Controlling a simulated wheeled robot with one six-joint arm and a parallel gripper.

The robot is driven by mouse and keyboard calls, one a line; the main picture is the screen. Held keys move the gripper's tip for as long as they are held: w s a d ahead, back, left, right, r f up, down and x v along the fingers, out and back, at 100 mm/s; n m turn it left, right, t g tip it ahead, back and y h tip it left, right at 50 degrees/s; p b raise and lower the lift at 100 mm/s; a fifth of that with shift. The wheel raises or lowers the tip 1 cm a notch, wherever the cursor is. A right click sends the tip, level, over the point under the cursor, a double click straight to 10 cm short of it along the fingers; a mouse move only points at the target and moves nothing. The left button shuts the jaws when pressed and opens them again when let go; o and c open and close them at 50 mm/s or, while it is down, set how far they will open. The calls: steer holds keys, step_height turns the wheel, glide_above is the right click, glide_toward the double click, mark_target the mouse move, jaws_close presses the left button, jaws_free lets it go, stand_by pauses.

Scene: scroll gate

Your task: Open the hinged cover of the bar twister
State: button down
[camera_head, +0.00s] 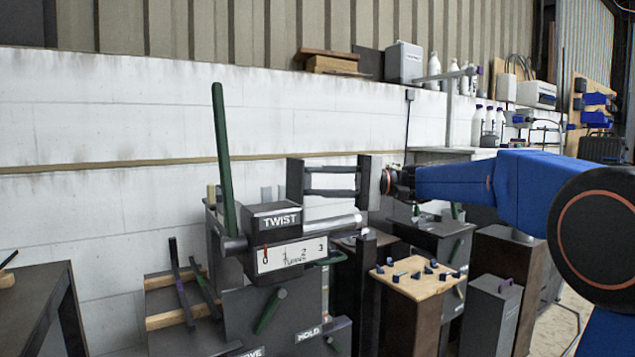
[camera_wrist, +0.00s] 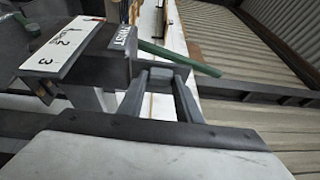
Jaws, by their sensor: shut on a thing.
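The bar twister (camera_head: 285,255) stands left of centre, with a TWIST label, a numbered scale and a green lever (camera_head: 224,160) rising above it.
A wooden-topped stand (camera_head: 415,277) with several small blue pieces is right of the twister, below my arm. Dark cabinets stand further right. A dark table (camera_head: 40,300) is at the left. A white block wall (camera_head: 110,200) runs behind.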

steer(key=c, duration=1.3)
jaws_free()
steer(key=w+d, duration=0.1)
steer(key=d, duration=0.4)
steer(key=w+d, duration=0.1)
steer(key=d, duration=0.5)
steer(key=w+d, duration=0.1)
steer(key=d, duration=0.5)
steer(key=shift+w+f, duration=0.25)
steer(key=shift+f, duration=0.15)
